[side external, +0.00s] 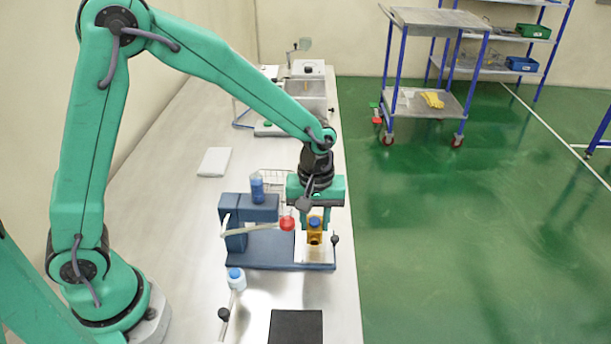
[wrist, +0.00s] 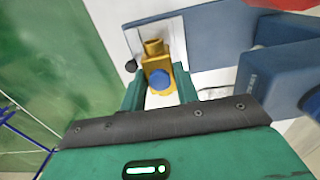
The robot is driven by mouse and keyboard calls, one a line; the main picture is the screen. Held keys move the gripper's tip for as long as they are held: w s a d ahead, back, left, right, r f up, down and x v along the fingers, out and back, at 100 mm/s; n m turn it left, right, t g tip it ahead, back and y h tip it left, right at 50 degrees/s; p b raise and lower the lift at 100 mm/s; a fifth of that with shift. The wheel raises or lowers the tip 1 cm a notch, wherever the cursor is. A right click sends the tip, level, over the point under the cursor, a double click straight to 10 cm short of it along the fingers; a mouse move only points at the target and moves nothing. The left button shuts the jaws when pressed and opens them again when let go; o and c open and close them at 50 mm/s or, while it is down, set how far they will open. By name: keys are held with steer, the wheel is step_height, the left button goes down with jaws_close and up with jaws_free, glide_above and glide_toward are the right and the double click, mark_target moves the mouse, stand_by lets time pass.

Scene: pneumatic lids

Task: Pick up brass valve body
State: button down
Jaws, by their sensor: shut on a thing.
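The brass valve body (side external: 314,236) has a blue cap and sits at the white plate (side external: 312,254) on the right end of a blue press fixture (side external: 265,250). It also shows in the wrist view (wrist: 156,64), with its open brass port pointing away from my gripper. My gripper (side external: 314,222) points down over it. In the wrist view my gripper's green fingers (wrist: 160,88) stand on both sides of the valve body and are shut on it. I cannot tell whether the valve body still touches the plate.
The fixture's column with a red knob (side external: 287,223) stands close to the left of my gripper. A white bottle with a blue cap (side external: 236,279) and a dark mat (side external: 296,327) are on the bench in front. A wire basket (side external: 271,183) is behind.

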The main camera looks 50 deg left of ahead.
steer(key=s+d+r, duration=0.8)
steer(key=shift+s+r, duration=0.15)
steer(key=shift+s, duration=0.1)
stand_by(0.4)
steer(key=shift+r, duration=0.1)
